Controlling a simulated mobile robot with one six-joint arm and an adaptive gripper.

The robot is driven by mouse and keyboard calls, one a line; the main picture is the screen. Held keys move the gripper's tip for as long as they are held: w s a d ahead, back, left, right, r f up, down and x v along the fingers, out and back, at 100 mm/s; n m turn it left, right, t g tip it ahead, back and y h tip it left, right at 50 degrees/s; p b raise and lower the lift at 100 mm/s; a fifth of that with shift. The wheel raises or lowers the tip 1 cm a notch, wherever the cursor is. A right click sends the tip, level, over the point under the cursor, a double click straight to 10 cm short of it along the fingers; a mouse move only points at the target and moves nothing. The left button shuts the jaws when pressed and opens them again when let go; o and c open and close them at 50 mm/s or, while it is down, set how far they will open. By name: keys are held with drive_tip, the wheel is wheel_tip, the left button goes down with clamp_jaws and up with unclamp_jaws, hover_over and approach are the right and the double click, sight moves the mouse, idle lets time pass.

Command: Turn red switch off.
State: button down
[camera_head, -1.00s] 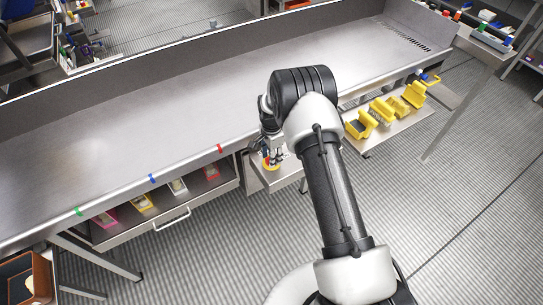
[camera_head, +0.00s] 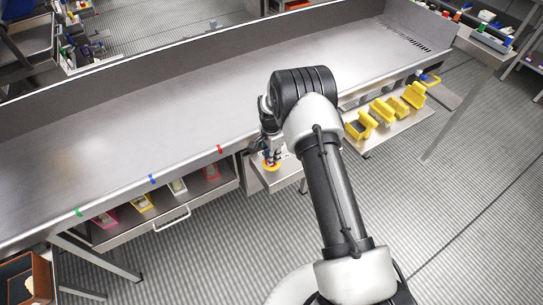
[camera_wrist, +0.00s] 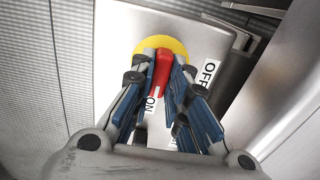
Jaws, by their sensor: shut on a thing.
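The red switch (camera_wrist: 162,72) is a bar-shaped handle on a round yellow plate (camera_wrist: 179,46), fixed to a grey metal box. In the wrist view its near end points toward the ON label (camera_wrist: 152,98). The OFF label (camera_wrist: 209,72) is to the right of it. My gripper (camera_wrist: 164,62) has its blue-padded fingers on either side of the red handle, shut on it. In the head view, my gripper (camera_head: 271,158) is at the switch, below the table's front edge, and mostly hides it.
A long metal table (camera_head: 120,140) runs behind the switch box, its edge close to my arm. An open drawer (camera_head: 172,222) with coloured containers is at left. A shelf with yellow scoop-like holders (camera_head: 383,110) is at right.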

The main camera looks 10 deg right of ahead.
drive_tip(key=shift+n, duration=0.3)
drive_tip(key=n+b, duration=0.2)
drive_tip(key=n, duration=0.1)
drive_tip(key=shift+f+n, duration=0.1)
drive_tip(key=shift+n, duration=0.2)
drive_tip(key=n+b, duration=0.1)
drive_tip(key=n, duration=0.3)
drive_tip(key=shift+n, duration=0.3)
drive_tip(key=n+b, duration=0.1)
drive_tip(key=n, duration=0.8)
drive_tip(key=shift+b, duration=0.3)
drive_tip(key=c, duration=1.6)
unclamp_jaws()
drive_tip(key=shift+o, duration=0.2)
